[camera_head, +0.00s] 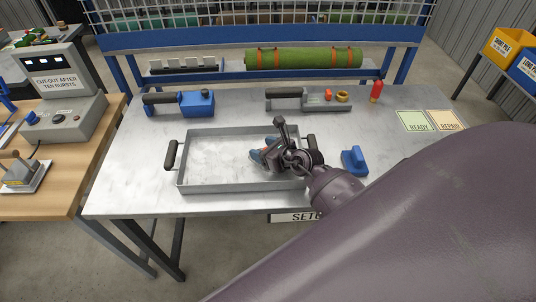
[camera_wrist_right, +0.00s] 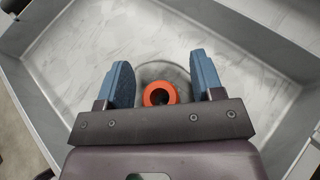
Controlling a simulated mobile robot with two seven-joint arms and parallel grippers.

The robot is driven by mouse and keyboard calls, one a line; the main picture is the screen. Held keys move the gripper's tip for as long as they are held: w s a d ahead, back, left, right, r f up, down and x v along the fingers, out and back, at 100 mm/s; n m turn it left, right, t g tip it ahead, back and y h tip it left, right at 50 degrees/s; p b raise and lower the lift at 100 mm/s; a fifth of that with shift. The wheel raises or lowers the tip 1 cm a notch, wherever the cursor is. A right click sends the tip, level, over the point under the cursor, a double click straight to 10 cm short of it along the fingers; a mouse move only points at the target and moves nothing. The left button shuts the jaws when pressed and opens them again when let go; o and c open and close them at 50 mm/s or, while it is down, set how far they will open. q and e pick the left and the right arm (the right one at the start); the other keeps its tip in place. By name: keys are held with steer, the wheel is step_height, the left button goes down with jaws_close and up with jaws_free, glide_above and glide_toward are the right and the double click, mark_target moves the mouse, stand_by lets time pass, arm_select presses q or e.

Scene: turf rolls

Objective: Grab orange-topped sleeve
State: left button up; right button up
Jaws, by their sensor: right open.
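The orange-topped sleeve (camera_wrist_right: 160,94) shows in the right wrist view as an orange ring with a dark hole, seen from above. It is inside the metal tray (camera_head: 222,190). My right gripper (camera_wrist_right: 163,76) is open, with one blue finger on each side of the sleeve and visible gaps to both. In the head view my right gripper (camera_head: 263,154) is low over the right half of the tray, and it largely hides the sleeve. How far the fingertips are above the tray floor is unclear. My left gripper is not in view.
The tray has raised walls and dark end handles. Behind are a blue block tool (camera_head: 197,104), a grey tool (camera_head: 310,103) and a red bottle-like item (camera_head: 376,91). A green roll (camera_head: 303,58) lies on the back shelf.

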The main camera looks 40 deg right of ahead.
steer(key=c, duration=1)
steer(key=shift+r, duration=0.1)
